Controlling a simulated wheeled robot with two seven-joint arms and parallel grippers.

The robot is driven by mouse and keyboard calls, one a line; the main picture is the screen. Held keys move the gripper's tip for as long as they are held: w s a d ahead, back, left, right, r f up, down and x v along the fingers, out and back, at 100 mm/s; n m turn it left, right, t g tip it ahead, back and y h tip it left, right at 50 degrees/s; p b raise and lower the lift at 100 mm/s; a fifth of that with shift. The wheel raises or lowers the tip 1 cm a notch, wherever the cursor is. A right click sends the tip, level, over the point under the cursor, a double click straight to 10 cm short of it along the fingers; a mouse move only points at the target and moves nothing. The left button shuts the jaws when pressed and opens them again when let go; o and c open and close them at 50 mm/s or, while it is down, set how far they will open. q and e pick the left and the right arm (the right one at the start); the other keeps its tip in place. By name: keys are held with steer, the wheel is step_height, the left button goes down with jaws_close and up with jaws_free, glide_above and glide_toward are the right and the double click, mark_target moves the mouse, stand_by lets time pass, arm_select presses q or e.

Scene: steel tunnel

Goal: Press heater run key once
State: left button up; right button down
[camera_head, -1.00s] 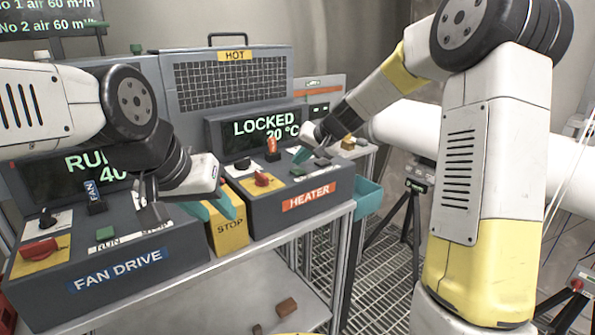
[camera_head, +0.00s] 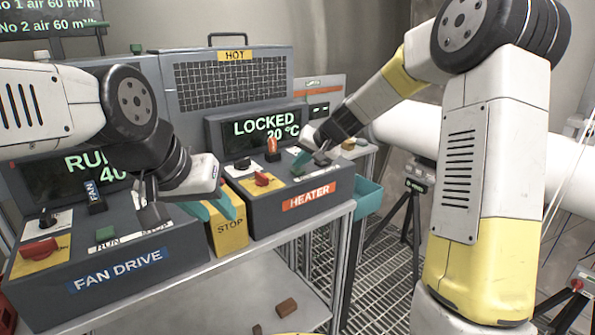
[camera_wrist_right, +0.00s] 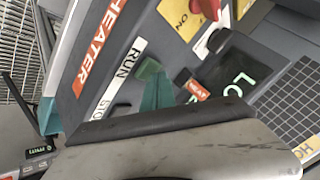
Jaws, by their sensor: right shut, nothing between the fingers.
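The heater console (camera_head: 300,205) stands right of centre, and its display (camera_head: 262,128) reads LOCKED 20 °C. The green run key (camera_wrist_right: 149,68) shows beside the RUN label in the right wrist view. My right gripper (camera_head: 302,159) is shut and empty, low over the console's key row. In the right wrist view its teal fingertips (camera_wrist_right: 157,92) lie right by the run key; I cannot tell whether they touch it. My left gripper (camera_head: 213,207) is open and empty, in front of the yellow STOP box between the consoles.
The fan drive console (camera_head: 130,285) stands at the left with its own green key (camera_head: 105,233). A red rotary switch (camera_head: 262,179) and an orange HEAT tag (camera_head: 272,146) are on the heater console. The yellow STOP box (camera_head: 230,236) and a teal bin (camera_head: 367,198) flank it.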

mark_target(300, 171)
steer(key=shift+f, duration=0.4)
steer(key=shift+r, duration=0.15)
stand_by(0.4)
steer(key=shift+r, duration=0.75)
steer(key=shift+r, duration=2.55)
